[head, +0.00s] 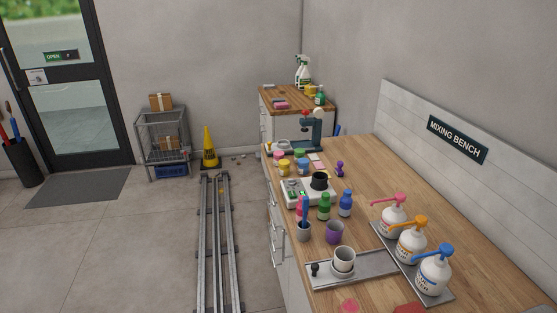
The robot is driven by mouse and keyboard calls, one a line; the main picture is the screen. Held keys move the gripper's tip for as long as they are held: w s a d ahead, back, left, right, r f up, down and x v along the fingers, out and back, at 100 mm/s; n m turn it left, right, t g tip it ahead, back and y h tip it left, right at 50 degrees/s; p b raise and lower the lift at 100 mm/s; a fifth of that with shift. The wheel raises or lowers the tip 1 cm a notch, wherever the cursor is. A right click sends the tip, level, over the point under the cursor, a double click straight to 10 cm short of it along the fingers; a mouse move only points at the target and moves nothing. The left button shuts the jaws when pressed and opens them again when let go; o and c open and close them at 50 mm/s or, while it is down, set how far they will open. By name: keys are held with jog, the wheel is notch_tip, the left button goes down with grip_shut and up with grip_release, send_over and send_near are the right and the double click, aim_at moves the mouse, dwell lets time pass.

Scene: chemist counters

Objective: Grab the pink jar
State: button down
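A small pink-lidded jar (278,156) stands near the left edge of the mixing bench, towards its far end. A yellow-lidded jar (284,166) stands just in front of it, and a blue-lidded jar (302,168) is to the right of that. The pink jar is small in the picture and its lower part is partly hidden by the yellow jar.
The wooden bench (372,175) holds a scale (306,191), green (324,207) and blue (345,204) bottles, a purple cup (334,232), a white cup (344,261) and pump bottles (411,245). A dark press (313,133) stands behind the jars. Floor rails (216,245) run alongside.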

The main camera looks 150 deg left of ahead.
jog(key=c, duration=1.8)
grip_release()
jog(key=o, duration=1.1)
jog(key=shift+s, duration=0.1)
